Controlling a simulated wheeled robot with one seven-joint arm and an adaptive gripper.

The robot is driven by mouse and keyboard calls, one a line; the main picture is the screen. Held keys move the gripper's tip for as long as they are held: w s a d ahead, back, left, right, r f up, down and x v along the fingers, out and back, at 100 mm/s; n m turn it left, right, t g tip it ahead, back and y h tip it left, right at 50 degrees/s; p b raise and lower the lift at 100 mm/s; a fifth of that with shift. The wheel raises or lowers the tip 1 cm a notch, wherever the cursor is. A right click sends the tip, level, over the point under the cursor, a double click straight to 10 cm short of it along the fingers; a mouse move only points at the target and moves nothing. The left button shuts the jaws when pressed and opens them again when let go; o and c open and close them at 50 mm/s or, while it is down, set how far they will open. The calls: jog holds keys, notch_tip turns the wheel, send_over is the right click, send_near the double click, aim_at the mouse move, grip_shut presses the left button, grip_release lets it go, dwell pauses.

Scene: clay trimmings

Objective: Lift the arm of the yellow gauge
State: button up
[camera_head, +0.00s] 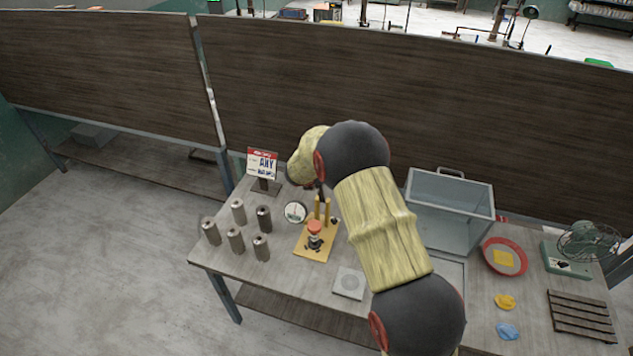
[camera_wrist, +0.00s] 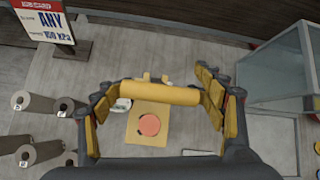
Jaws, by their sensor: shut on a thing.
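The yellow gauge stands on the table in the head view, with a flat yellow base (camera_head: 311,247), a red-orange round piece (camera_head: 314,227) and upright yellow posts. In the wrist view the base (camera_wrist: 152,134) and round piece (camera_wrist: 149,125) lie below. A thick yellow bar (camera_wrist: 160,94), seemingly the gauge's arm, spans between the fingers of my gripper (camera_wrist: 156,84). My gripper is shut on this bar, one finger at each end. In the head view my arm largely hides the gripper and bar. A round white dial (camera_head: 295,212) is at the gauge's left.
Several metal cylinders (camera_head: 237,210) stand left of the gauge. A sign (camera_head: 262,164) stands behind them. A glass tank (camera_head: 450,208) stands at the right, and a square grey plate (camera_head: 349,283) lies in front. A red bowl (camera_head: 505,257) and fan (camera_head: 587,241) are farther right.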

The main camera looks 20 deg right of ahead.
jog(key=shift+w+d+r, duration=0.15)
jog(key=shift+d+r, duration=0.05)
jog(key=shift+r, duration=0.05)
jog(key=o, duration=1.5)
jog(key=shift+d, duration=0.1)
jog(key=shift+o, duration=1)
jog(key=shift+f, duration=0.1)
jog(key=v, duration=1.2)
